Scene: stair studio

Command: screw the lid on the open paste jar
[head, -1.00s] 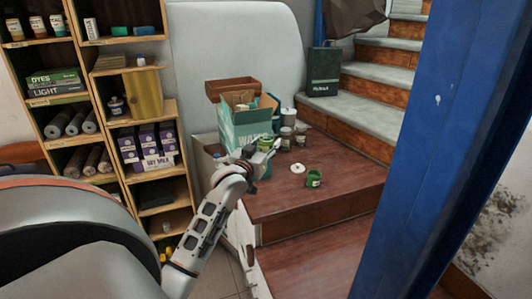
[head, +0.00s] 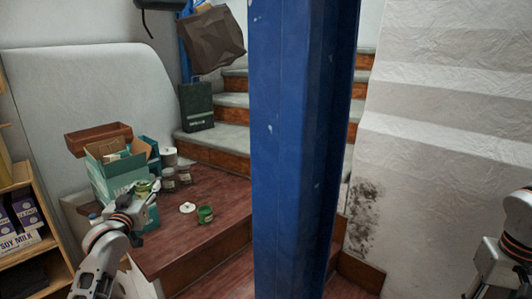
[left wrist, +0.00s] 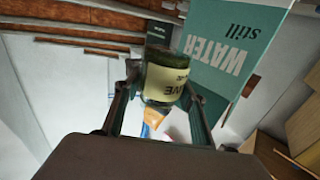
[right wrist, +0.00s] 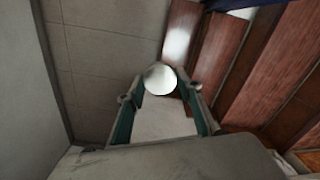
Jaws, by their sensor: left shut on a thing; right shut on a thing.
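My left gripper (head: 146,190) is shut on a jar (left wrist: 164,80) with a dark green band and a cream label whose letters are partly readable. It holds the jar in front of a teal box; the jar also shows small and green in the head view (head: 142,187).
A teal box (head: 112,180) and several small jars (head: 184,175) stand behind the left gripper. A blue post (head: 300,140) rises between my arms. Stairs (head: 215,138) climb behind; a shelf (head: 25,245) is at left. The landing's front right is clear.

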